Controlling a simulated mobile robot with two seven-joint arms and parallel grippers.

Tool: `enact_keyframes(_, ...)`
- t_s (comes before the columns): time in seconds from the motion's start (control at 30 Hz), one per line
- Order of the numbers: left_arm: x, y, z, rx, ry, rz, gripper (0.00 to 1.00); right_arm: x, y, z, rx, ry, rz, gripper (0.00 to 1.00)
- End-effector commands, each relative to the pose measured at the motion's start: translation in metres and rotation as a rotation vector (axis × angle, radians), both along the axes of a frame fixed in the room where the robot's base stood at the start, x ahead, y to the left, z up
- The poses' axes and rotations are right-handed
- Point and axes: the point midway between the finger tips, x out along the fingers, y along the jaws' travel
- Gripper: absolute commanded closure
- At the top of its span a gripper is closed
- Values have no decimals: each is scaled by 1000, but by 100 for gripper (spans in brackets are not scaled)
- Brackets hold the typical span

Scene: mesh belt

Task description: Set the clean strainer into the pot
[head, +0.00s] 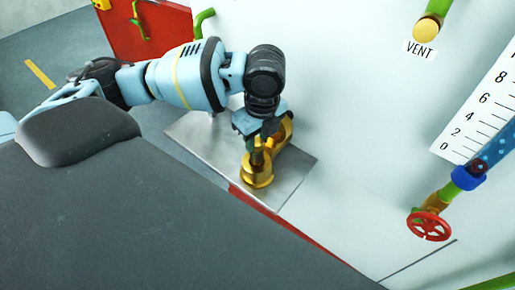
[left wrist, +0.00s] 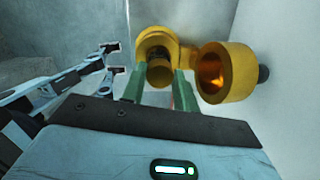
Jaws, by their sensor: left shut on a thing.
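My left gripper (head: 258,150) reaches down over a metal shelf (head: 195,135) from above. In the left wrist view its green fingers (left wrist: 158,85) are shut on the gold end of a strainer (left wrist: 160,74). Above that end shows a dark part, within or against a yellow ring-shaped pot (left wrist: 144,43). The pot also shows in the head view (head: 257,181). I cannot tell how deep the strainer sits. Beside it, nearer the wall, is a yellow cup-like fitting (left wrist: 234,72) with an orange-lit open mouth. My right gripper is not clearly seen.
The pale wall (head: 345,100) stands close beside the shelf. A red handwheel (head: 429,225), a scale (head: 483,105) and a yellow vent knob (head: 426,31) are to the right. The shelf's left part is bare.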

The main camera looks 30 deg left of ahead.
Motion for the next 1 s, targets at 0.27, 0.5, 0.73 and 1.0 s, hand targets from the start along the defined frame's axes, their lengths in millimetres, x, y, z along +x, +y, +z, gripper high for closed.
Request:
enact_keyframes(0.27, -1, 0, -42, 0, 5, 1, 100, -6, 0, -7, 0, 17, 0, 100)
enact_keyframes(0.5, 0, 0, -43, 0, 0, 0, 100, -5, 1, -6, 2, 15, -1, 100)
enact_keyframes(0.73, 0, 0, -46, 0, 1, 0, 66, -4, 1, -5, 1, 12, 0, 100)
enact_keyframes(1.0, 0, 0, -46, 0, 1, 0, 49, -4, 1, -5, 2, 13, -1, 100)
